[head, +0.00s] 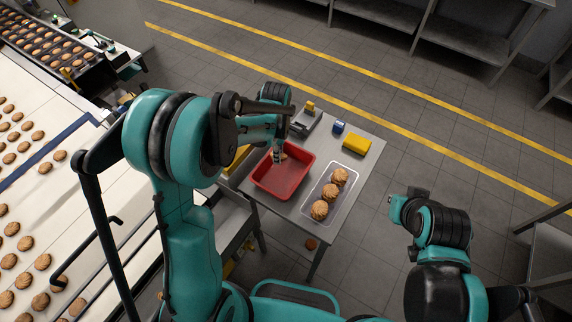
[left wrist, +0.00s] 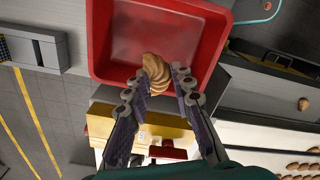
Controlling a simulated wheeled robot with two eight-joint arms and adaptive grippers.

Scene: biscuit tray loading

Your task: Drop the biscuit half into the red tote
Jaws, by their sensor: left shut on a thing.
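The red tote (head: 283,187) stands on the grey table and looks empty inside. In the left wrist view the red tote (left wrist: 220,78) fills the upper middle, its bare floor in sight. The piece also shows small in the head view (head: 283,156). Its height above the tote floor is hard to tell. My right gripper is not clearly in view.
A white tray (head: 313,190) with three biscuits lies right of the tote. A yellow block (head: 356,144), a blue item (head: 339,127) and a grey device (head: 305,120) stand at the table's back. A conveyor (head: 75,185) with many biscuits runs at left.

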